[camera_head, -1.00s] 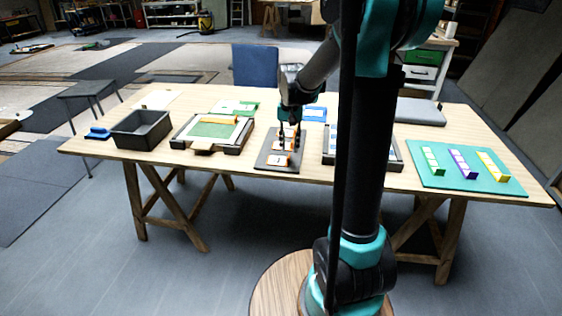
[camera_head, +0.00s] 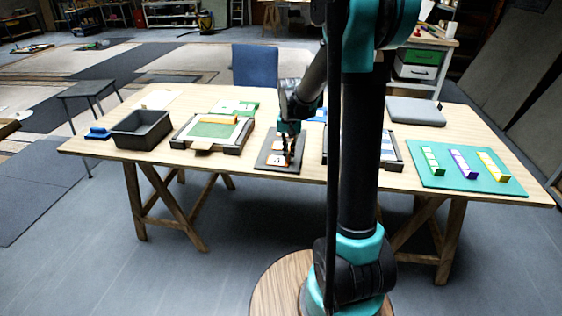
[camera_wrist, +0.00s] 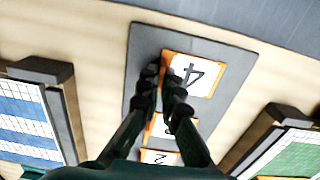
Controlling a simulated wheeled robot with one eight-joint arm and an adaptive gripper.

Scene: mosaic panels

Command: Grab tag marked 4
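The tag marked 4 (camera_wrist: 198,76) is white with an orange border and lies on a dark grey board (camera_wrist: 226,98). In the wrist view it is the tag closest to the table's front edge. My gripper (camera_wrist: 163,82) points down, with its fingertips at the tag's left edge and a narrow gap between them. I cannot tell whether they touch the tag. In the head view my gripper (camera_head: 290,160) is low over the board and partly covers this tag (camera_head: 275,161). Two more tags (camera_wrist: 158,127) (camera_wrist: 158,157) lie behind it, partly hidden by my fingers.
A tray with a green panel (camera_head: 213,130) is left of the board, and a tray with blue and white tiles (camera_head: 390,148) is right. A dark bin (camera_head: 141,130) stands further left. A green mat (camera_head: 430,178) with coloured tile strips lies at the right.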

